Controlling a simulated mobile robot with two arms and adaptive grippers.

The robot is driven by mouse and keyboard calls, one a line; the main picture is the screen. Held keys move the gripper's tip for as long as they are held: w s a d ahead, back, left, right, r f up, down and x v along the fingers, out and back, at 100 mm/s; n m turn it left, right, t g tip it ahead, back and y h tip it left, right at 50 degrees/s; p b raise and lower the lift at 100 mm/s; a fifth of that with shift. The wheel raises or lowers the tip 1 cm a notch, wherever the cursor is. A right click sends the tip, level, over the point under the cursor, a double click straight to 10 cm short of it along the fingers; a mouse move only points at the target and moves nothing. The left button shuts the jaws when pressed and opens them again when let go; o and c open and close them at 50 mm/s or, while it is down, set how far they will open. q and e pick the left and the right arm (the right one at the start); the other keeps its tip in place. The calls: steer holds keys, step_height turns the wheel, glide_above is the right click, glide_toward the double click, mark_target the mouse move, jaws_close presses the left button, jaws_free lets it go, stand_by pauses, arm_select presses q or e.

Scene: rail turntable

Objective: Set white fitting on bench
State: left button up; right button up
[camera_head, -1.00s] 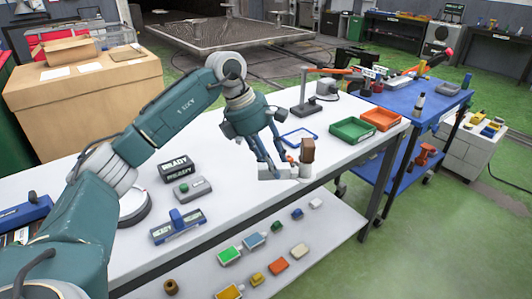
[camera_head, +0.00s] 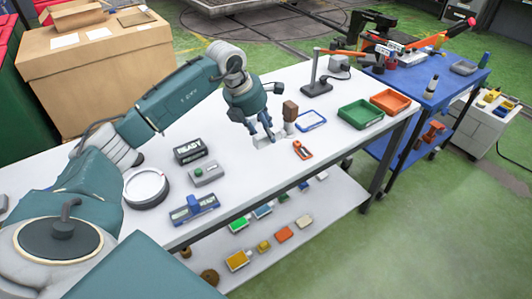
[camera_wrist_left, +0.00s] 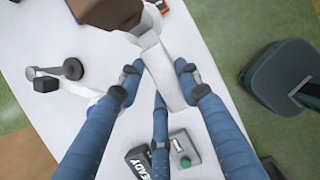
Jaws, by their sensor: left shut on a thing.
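My left gripper (camera_head: 266,137) is over the middle of the white bench (camera_head: 240,175), its fingers pointing down. It is shut on the white fitting (camera_wrist_left: 168,78), a pale, elongated piece between the blue fingers in the left wrist view. A brown block (camera_head: 290,108) stands up at the fitting's far end and appears joined to it; it fills the top of the left wrist view (camera_wrist_left: 105,10). In the head view the fitting is partly hidden by the fingers. I cannot tell whether it touches the bench top. My right gripper is not in view.
An orange-and-black tool (camera_head: 303,150) lies just right of the gripper. Behind are a blue frame (camera_head: 311,121) and a dark stand (camera_head: 316,88). Green (camera_head: 360,113) and orange (camera_head: 390,101) trays are right. A READY box (camera_head: 189,151) and grey button box (camera_head: 206,174) stand left.

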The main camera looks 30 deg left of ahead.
mark_target(253, 137)
arm_select(q)
step_height(253, 137, down, 10)
steer(key=shift+w+f+p, duration=0.1)
steer(key=shift+f+p, duration=0.15)
steer(key=shift+p, duration=0.9)
steer(key=o, duration=1.3)
steer(key=shift+c, duration=0.2)
steer(key=shift+r, duration=0.1)
steer(key=shift+s+a+r+b, duration=0.15)
steer(key=shift+s+r+b, duration=0.05)
steer(key=shift+r+b, duration=0.1)
steer(key=b+v, duration=0.3)
steer(key=v, duration=0.6)
steer(key=shift+s+r, duration=0.2)
steer(key=shift+r, duration=0.1)
steer(key=shift+v, duration=0.8)
